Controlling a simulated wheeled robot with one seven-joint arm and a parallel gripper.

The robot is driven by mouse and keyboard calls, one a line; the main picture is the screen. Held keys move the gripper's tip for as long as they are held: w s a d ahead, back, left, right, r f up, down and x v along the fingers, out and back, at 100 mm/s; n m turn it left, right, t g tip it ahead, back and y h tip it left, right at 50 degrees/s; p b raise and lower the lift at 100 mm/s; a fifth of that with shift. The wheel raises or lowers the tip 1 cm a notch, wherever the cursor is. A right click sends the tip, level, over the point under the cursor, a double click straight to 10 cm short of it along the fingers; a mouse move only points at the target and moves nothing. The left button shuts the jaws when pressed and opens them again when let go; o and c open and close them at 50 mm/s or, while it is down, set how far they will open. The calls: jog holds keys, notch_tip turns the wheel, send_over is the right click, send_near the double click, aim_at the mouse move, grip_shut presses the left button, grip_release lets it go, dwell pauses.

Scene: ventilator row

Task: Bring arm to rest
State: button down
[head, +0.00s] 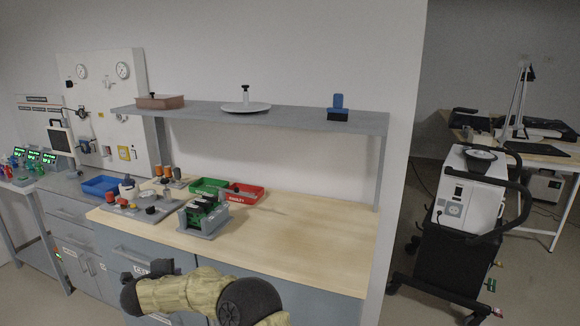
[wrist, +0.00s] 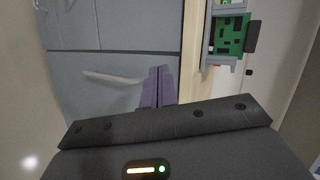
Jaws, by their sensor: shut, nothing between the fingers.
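My arm shows at the bottom of the head view, bent low in front of the bench, with a tan cover and dark joints. My gripper's fingers (wrist: 157,88) show in the wrist view as two purple-grey fingers side by side, shut with nothing between them. They are in front of a grey-blue cabinet front with a pale handle (wrist: 112,77). The fingertips are not clearly seen in the head view.
The wooden bench top (head: 310,240) is clear on its right side. A green-board rack (head: 204,215), a red tray (head: 244,193) and a blue tray (head: 101,186) stand on the left. A shelf (head: 300,116) hangs above. A wheeled cart (head: 455,220) stands right.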

jog(key=w+d+r+n+y, duration=0.2)
jog(key=d+r+n+y, duration=0.2)
jog(key=d+r+n, duration=0.25)
jog(key=s+d+r+n+g, duration=0.1)
jog(key=s+d+n, duration=0.15)
jog(key=d, duration=0.45)
jog(key=s+d+n+g, duration=0.1)
jog(key=d+n, duration=0.3)
jog(key=d, duration=0.2)
jog(key=s+d+f+n+g+h, duration=0.2)
jog(key=s+d+f+g, duration=0.15)
jog(key=s+d, duration=1.1)
jog(key=s+d+f+n+g+h, duration=0.2)
jog(key=s+d+f+g, duration=0.15)
jog(key=s+d, duration=1.1)
notch_tip(320, 180, up, 18)
jog(key=p, duration=1.7)
jog(key=shift+w+d+g, duration=0.35)
jog(key=shift+w+g, duration=0.05)
jog(key=shift+w, duration=0.05)
jog(key=shift+w, duration=0.1)
jog(key=shift+s+a, duration=0.1)
jog(key=shift+s, duration=0.1)
